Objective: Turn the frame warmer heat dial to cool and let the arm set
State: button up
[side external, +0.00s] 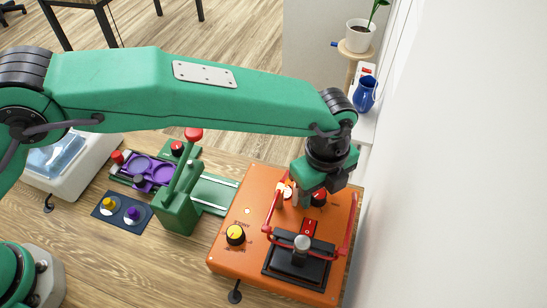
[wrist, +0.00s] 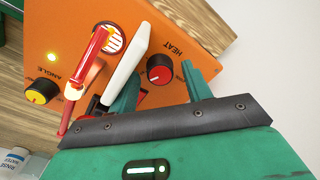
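The orange frame warmer (side external: 230,262) stands on the wooden bench, also seen in the wrist view (wrist: 60,35). Its heat dial (wrist: 160,68) is black with a red cap, under the label HEAT; a small pale mark shows on it, but its setting is unclear. The dial also shows in the side view (side external: 319,199). My gripper (wrist: 163,74) is open, its green fingers on either side of the dial in the wrist view; contact cannot be told. A red spectacle arm (wrist: 87,68) runs left of the fingers toward a striped round vent (wrist: 112,40).
A white strip (wrist: 128,62) stands near my left finger. A yellow angle dial (side external: 235,234), black clamp (side external: 300,262) and another red spectacle arm (side external: 347,225) are on the warmer. The green press (side external: 178,210) stands left; the white wall (side external: 450,150) is close right.

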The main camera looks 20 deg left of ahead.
jog(key=c, duration=0.9)
jog(key=shift+o, duration=0.2)
jog(key=shift+n, duration=0.3)
jog(key=n, duration=0.9)
jog(key=shift+d+n, duration=0.1)
jog(key=shift+n, duration=0.2)
jog(key=n, duration=1.3)
jog(key=shift+y, duration=0.3)
